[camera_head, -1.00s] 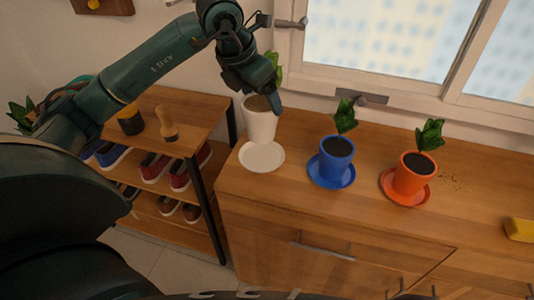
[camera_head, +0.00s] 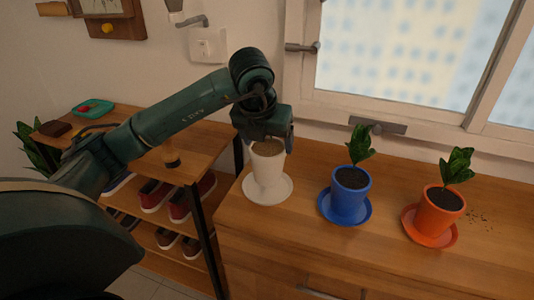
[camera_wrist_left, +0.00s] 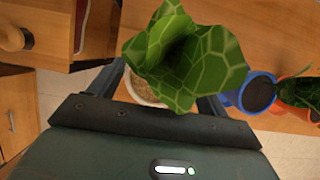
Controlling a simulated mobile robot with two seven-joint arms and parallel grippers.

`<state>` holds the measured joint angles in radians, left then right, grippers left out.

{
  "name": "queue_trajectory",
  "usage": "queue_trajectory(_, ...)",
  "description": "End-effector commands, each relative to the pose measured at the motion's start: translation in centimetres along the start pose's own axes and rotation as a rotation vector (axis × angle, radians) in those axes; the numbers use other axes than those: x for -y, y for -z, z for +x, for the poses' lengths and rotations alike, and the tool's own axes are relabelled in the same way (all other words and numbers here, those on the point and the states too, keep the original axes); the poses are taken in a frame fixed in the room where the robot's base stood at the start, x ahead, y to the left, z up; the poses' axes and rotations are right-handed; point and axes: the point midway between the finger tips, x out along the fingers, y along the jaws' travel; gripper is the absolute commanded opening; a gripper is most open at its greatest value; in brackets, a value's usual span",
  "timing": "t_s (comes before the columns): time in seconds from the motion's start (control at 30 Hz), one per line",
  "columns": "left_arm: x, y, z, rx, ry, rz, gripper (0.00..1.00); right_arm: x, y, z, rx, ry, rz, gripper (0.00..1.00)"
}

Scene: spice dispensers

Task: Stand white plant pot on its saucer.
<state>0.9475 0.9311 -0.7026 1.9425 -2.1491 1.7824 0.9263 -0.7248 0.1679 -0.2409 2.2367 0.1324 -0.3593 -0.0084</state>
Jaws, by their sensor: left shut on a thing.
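The white plant pot (camera_head: 267,168), filled with soil, is upright over its white saucer (camera_head: 283,194) at the left end of the wooden cabinet top. Its base falls within the saucer's outline; I cannot tell whether it touches. My left gripper (camera_head: 268,143) is shut on the pot at its rim from above and behind. The pot's plant is hidden by the gripper in the head view. In the left wrist view the green leaves (camera_wrist_left: 185,58) cover most of the pot (camera_wrist_left: 138,90) and part of the fingers. My right gripper is not in view.
A blue pot (camera_head: 349,187) and an orange pot (camera_head: 437,218), each with a plant on a saucer, stand to the right. A shoe rack (camera_head: 205,143) stands left of the cabinet. The window (camera_head: 400,60) is behind.

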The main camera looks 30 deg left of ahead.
Motion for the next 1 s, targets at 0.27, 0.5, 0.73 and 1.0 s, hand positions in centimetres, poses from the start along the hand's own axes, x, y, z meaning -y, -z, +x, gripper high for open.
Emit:
queue_trajectory(0.27,-0.1,1.2,2.9,0.002,-0.001,0.0,0.38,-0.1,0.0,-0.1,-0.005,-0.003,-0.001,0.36)
queue_trajectory(0.5,-0.1,1.2,2.9,0.003,0.0,0.0,0.38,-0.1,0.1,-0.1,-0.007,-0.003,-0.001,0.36)
queue_trajectory(0.73,0.0,1.3,3.1,-0.001,-0.001,0.001,0.92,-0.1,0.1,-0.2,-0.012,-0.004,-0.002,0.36)
queue_trajectory(1.0,0.0,1.3,3.0,-0.001,-0.001,0.001,0.99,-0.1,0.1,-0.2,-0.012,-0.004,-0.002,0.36)
